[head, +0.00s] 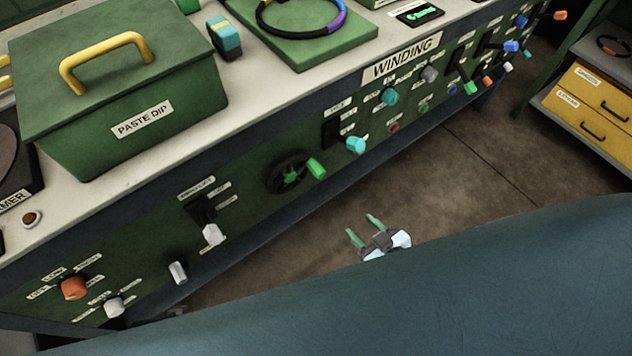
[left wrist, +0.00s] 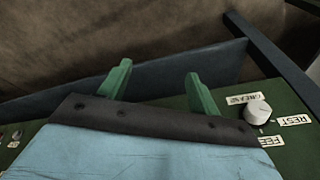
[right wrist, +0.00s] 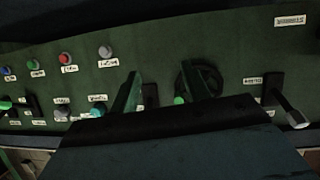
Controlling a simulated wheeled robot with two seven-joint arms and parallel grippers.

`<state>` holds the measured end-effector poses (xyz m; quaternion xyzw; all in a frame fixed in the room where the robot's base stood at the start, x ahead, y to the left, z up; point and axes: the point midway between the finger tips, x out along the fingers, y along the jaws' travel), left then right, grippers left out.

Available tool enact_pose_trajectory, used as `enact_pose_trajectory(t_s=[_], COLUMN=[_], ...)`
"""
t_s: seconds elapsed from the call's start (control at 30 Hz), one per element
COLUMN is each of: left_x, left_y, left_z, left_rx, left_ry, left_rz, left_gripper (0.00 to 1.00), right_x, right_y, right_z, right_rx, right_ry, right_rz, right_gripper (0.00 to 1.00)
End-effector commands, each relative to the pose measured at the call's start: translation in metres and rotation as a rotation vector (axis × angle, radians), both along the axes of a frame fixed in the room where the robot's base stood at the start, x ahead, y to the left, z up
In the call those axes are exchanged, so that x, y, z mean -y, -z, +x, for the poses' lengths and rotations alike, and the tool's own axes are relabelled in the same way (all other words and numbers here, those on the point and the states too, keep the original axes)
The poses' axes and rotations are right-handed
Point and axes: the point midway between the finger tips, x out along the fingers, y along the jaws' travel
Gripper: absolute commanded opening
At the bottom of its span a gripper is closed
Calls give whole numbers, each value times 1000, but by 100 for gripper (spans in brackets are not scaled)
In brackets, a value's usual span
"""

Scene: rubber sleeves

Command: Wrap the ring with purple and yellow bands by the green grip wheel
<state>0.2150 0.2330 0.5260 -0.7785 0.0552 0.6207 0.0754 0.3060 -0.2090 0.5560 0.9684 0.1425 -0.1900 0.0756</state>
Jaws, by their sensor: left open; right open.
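The ring with purple and yellow bands (head: 290,36) is black and lies on a green board on top of the bench. The green grip wheel (head: 289,172) is a dark wheel with a green grip (head: 316,169) on the bench's front panel. My right gripper (head: 366,229) is open and empty, apart from the panel, below and right of the wheel. In the right wrist view the wheel (right wrist: 207,78) shows behind the right finger of my right gripper (right wrist: 160,88). My left gripper (left wrist: 158,85) is open and empty near the panel, by a white knob (left wrist: 257,112).
A green paste dip box (head: 120,90) with a yellow handle stands on the bench. The panel carries several knobs and levers, including a cyan one (head: 355,145) and a white one (head: 213,235). A yellow drawer unit (head: 590,95) stands right. Floor before the panel is clear.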

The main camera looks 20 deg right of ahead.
Motion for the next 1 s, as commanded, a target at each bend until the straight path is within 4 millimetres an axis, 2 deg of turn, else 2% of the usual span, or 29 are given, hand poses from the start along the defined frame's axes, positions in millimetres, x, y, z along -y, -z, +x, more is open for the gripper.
enact_pose_trajectory(t_s=[0.03, 0.13, 0.3, 0.4, 0.57, 0.9, 1.0], left_x=[0, 0, 0, 0, 2, 14, 20], left_y=[0, -20, -45, -53, -65, -111, -115], left_z=[6, 12, 13, 12, 11, 0, 17], left_rx=[17, 33, 49, 53, 59, 90, 181], left_ry=[-1, -3, -6, -6, -6, -11, 0], left_rz=[1, 2, 4, 4, -1, -31, -52], left_gripper=[63, 63, 63, 63, 63, 63, 63], right_x=[-6, -16, -27, -29, -35, -58, -62], right_y=[-4, -32, -66, -76, -80, -79, -79], right_z=[10, 22, 29, 32, 45, 108, 120], right_rx=[79, 207, 343, 377, 389, 389, 385], right_ry=[-18, -45, -72, -78, -79, -79, -79], right_rz=[21, 59, 105, 116, 121, 119, 119], right_gripper=[47, 47, 47, 47, 47, 47, 47])
